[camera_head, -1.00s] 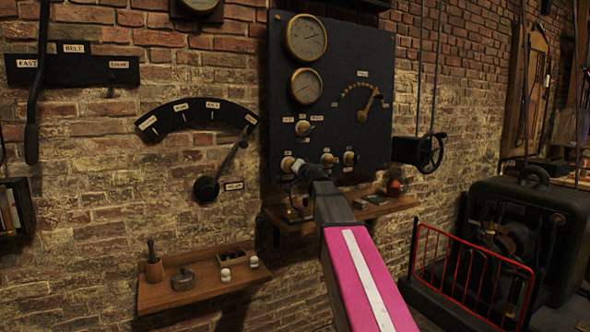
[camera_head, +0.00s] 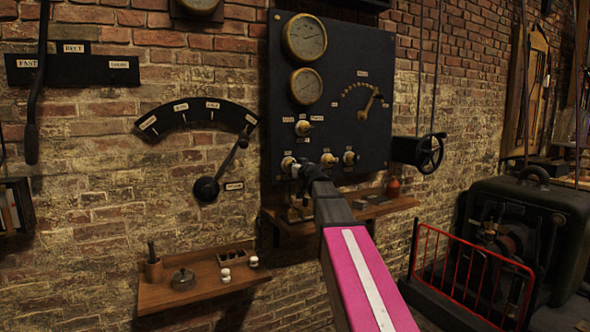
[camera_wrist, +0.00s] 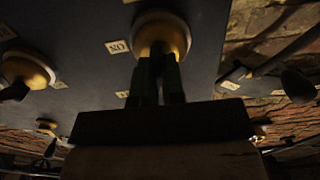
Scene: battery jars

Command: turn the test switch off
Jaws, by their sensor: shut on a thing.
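A dark panel (camera_head: 345,60) on the brick wall carries several brass switches with small white labels. My gripper (camera_head: 297,170) is at the leftmost switch of the bottom row (camera_head: 288,162). In the wrist view my gripper (camera_wrist: 158,80) is shut on this switch's lever, right below its round brass base (camera_wrist: 162,34). A label reading ON, upside down in this view, is beside the base (camera_wrist: 117,47). The lever itself is mostly hidden between the fingers, so its exact tilt cannot be told. I cannot read which switch is labelled test.
Two more bottom-row switches, the nearer one (camera_head: 328,160) close by, sit to the right. Another switch (camera_head: 303,128) is above. A wooden shelf (camera_head: 400,203) juts out below the panel. A long lever (camera_head: 228,160) is to the left.

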